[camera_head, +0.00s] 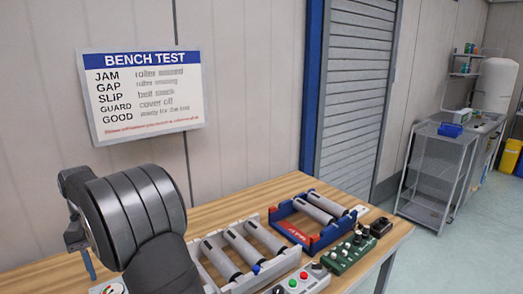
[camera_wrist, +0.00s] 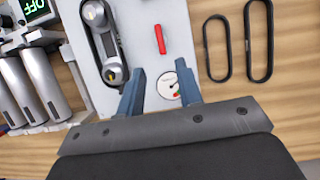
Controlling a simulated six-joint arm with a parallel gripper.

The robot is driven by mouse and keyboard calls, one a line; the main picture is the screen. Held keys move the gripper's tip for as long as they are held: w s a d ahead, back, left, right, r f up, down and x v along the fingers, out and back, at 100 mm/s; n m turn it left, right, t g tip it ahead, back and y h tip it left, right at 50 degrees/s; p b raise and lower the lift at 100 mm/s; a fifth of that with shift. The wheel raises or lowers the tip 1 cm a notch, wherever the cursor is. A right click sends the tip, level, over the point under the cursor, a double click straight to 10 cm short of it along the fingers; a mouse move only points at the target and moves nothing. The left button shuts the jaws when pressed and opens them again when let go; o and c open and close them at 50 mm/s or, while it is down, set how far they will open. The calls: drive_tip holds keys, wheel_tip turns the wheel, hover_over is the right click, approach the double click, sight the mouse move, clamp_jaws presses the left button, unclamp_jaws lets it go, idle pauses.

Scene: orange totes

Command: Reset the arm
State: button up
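My arm (camera_head: 140,215) shows as dark, ribbed links at the left of the head view, bent above the wooden bench. My gripper (camera_wrist: 161,82) is in the wrist view with its two blue-grey fingers spread apart and nothing between them. It is above a light grey panel (camera_wrist: 140,30), with a round white dial (camera_wrist: 169,84) seen between the fingertips. One blue-grey finger seems to show at the far left of the head view. The gap between the fingers and the panel cannot be judged.
The panel carries a belt on pulleys (camera_wrist: 104,42) and a red bar (camera_wrist: 160,39). Two black belt loops (camera_wrist: 217,48) lie right of it. White and blue roller trays (camera_head: 318,240), a button box (camera_head: 300,282) and a green board (camera_head: 352,252) stand on the wooden bench (camera_head: 225,213).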

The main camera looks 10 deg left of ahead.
drive_tip(key=x, duration=1)
drive_tip(key=shift+s+d+f, duration=0.1)
drive_tip(key=shift+s+f, duration=0.05)
drive_tip(key=shift+f, duration=0.05)
drive_tip(key=shift+f+m, duration=0.15)
drive_tip(key=shift+m, duration=0.15)
drive_tip(key=m+g+y, duration=0.1)
drive_tip(key=m, duration=0.3)
drive_tip(key=shift+d, duration=0.2)
drive_tip(key=m+y, duration=0.2)
drive_tip(key=m, duration=0.2)
drive_tip(key=shift+g, duration=0.3)
wheel_tip(320, 180, up, 17)
drive_tip(key=n+t, duration=0.5)
drive_tip(key=n, duration=0.2)
drive_tip(key=f, duration=1.7)
drive_tip(key=shift+s, duration=0.2)
